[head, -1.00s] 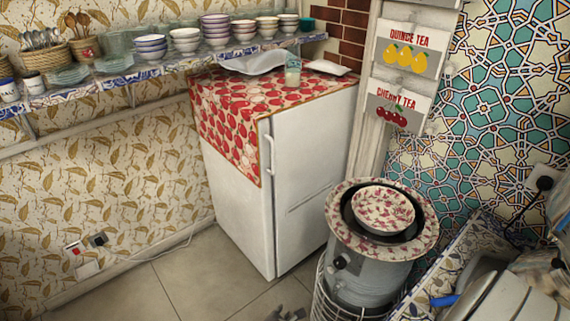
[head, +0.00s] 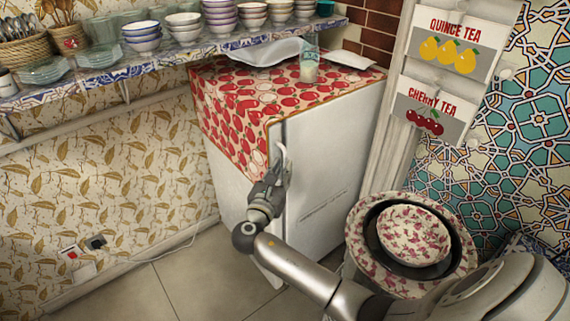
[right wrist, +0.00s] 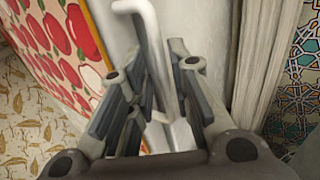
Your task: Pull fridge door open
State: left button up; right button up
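The white fridge (head: 335,165) stands against the patterned wall, with a red-apple cloth (head: 240,105) over its top and side. Its door looks closed. The white door handle (head: 281,155) is at the door's left edge. My right gripper (head: 277,172) is at the lower part of this handle. In the right wrist view the handle (right wrist: 150,45) runs down between the two fingers of my right gripper (right wrist: 155,85). The fingers are apart, with space visible around the handle. My left gripper is not in view.
A cylindrical samovar stand with a floral bowl (head: 413,236) stands right of the fridge, close behind my right arm. A shelf with bowls (head: 140,72) runs along the wall. Floor left of the fridge is clear.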

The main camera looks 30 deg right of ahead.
aim_at(284, 166)
jog(key=shift+x, duration=1.55)
jog(key=shift+c, duration=0.2)
jog(key=shift+a, duration=0.1)
grip_shut()
